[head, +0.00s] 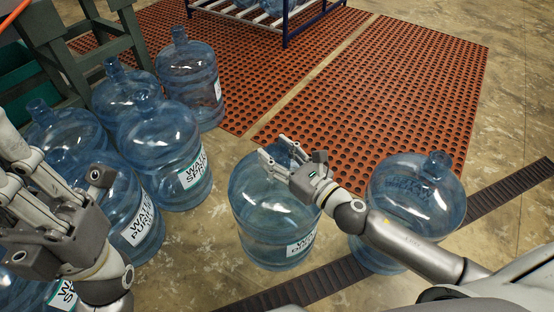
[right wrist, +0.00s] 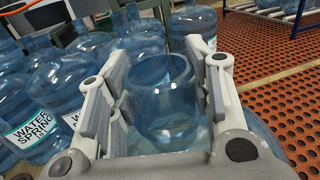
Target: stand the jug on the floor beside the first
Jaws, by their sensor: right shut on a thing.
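A clear blue jug (head: 262,220) with a white label is upright in the middle of the head view. My right gripper (head: 283,160) is shut on its neck, and the neck (right wrist: 165,95) shows between the fingers in the right wrist view. Its base is at or close to the floor; I cannot tell whether it touches. Another blue jug (head: 405,190) stands upright to its right, apart from it, partly hidden behind my right forearm. My left gripper (head: 58,175) is at the left edge, open, in front of several jugs, with nothing seen between its fingers.
Several labelled jugs (head: 165,150) stand close together at the left. A dark ridged strip (head: 315,284) crosses the floor by the two jugs. Red perforated mats (head: 410,90) lie behind, mostly clear. A blue-framed rack (head: 285,30) is at the back and a green frame (head: 60,45) at the upper left.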

